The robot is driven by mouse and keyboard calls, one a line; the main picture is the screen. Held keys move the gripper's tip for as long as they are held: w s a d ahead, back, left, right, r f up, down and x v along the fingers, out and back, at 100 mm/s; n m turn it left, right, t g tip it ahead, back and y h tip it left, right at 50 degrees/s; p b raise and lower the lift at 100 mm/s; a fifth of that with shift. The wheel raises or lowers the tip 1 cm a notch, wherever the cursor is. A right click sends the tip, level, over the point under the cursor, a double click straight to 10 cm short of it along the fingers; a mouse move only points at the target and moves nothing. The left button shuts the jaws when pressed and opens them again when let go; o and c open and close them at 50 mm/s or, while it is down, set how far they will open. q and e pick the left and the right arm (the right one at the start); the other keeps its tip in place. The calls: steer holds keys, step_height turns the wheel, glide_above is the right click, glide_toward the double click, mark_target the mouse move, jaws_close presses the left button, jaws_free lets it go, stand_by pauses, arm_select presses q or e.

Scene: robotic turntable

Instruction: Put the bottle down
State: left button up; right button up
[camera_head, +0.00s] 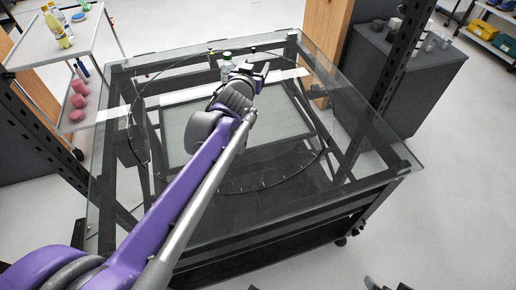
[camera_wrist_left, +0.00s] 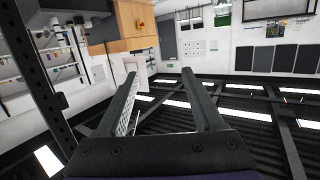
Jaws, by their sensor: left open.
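A small pale bottle (camera_head: 226,68) with a greenish cap stands on the far part of the glass-topped turntable table (camera_head: 300,165) in the head view. My left gripper (camera_head: 256,72) is at the end of the purple arm, just right of the bottle, and partly overlaps it in the picture. In the left wrist view the two dark fingers of my left gripper (camera_wrist_left: 162,100) are spread apart with nothing between them. The bottle does not show in that view. Dark tips at the bottom edge of the head view may be my right gripper (camera_head: 386,285), mostly cut off.
A small dark item (camera_head: 212,59) with a yellow top stands left of the bottle. A side table (camera_head: 55,42) at left holds bottles, with pink pieces (camera_head: 77,95) on a shelf below. A grey cabinet (camera_head: 415,80) stands at right. The right half of the glass is clear.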

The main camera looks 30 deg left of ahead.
arm_select(q)
steer(key=s+d+f+m+g+h, duration=0.1)
steer(key=s+d+f+g+h, duration=0.1)
steer(key=s+d+f, duration=0.4)
steer(key=s+d+f+m+g+h, duration=0.1)
steer(key=s+d+f+g, duration=0.3)
steer(key=s+f, duration=0.5)
steer(key=s+d+f+m+g+h, duration=0.1)
steer(key=s+d+f+g+h, duration=0.1)
steer(key=s+d+f, duration=0.5)
steer(key=shift+s+d+f+m+g+h, duration=0.1)
steer(key=shift+s+d+g, duration=0.2)
steer(key=shift+s, duration=0.75)
steer(key=shift+s+d+f+m+g+h, duration=0.1)
steer(key=shift+s+d+g, duration=0.25)
steer(key=shift+s, duration=0.65)
steer(key=shift+s+d+f+m+g+h, duration=0.15)
steer(key=shift+s+d, duration=0.3)
steer(key=shift+s, duration=0.6)
